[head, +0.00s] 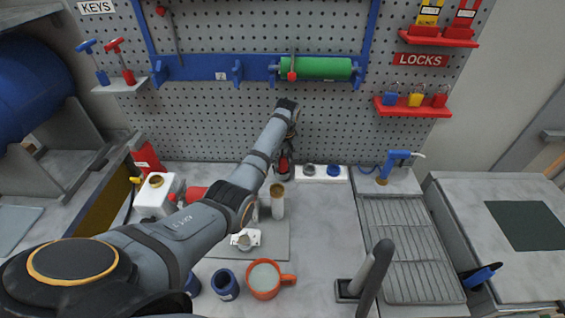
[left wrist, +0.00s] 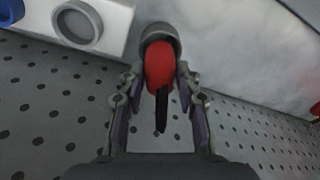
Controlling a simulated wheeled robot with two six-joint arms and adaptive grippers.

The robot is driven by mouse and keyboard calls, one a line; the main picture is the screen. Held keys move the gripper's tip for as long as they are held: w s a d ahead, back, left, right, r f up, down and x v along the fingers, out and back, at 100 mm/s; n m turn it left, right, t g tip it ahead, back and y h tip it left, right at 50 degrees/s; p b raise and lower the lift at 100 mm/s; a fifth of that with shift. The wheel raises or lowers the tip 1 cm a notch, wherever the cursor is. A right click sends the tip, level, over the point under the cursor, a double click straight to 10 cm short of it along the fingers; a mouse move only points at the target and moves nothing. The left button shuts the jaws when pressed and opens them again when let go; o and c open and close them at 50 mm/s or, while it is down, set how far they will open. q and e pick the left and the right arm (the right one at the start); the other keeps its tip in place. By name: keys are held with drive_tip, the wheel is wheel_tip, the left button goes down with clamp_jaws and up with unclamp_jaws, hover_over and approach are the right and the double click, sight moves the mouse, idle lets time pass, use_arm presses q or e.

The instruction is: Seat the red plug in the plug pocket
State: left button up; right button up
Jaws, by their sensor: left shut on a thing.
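The red plug (left wrist: 158,66) is between the fingers of my left gripper (left wrist: 160,100), which is shut on it. A dark strip hangs from the plug. A grey rounded rim or cup surrounds its far end; I cannot tell whether that is part of the plug or a separate holder. In the head view the plug (head: 284,165) shows as a small red patch at my left gripper (head: 284,160), near the pegboard's foot. Just right of it is a white block (head: 310,180) with a grey round pocket (head: 308,170) and a blue one (head: 333,170). The grey ring (left wrist: 78,22) also shows in the left wrist view. My right gripper is not in view.
A blue tool (head: 397,160) stands right of the block. A pale cylinder (head: 278,207) stands in front of my left gripper. An orange mug (head: 264,279) and a blue cup (head: 225,284) are nearer. The bench between block and mug is mostly clear.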

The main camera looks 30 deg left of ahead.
sight(283, 158)
use_arm(q)
drive_tip(key=shift+s+f, duration=0.1)
drive_tip(key=shift+f, duration=1.05)
drive_tip(key=o, duration=1.2)
drive_tip(key=shift+f, duration=0.1)
drive_tip(key=shift+c, duration=0.2)
drive_tip(key=r, duration=0.5)
drive_tip(key=r+b, duration=0.1)
drive_tip(key=r, duration=0.1)
drive_tip(key=shift+s+d+r, duration=0.3)
drive_tip(key=shift+d+r, duration=0.05)
drive_tip(key=shift+d, duration=0.05)
drive_tip(key=shift+d+f, duration=0.1)
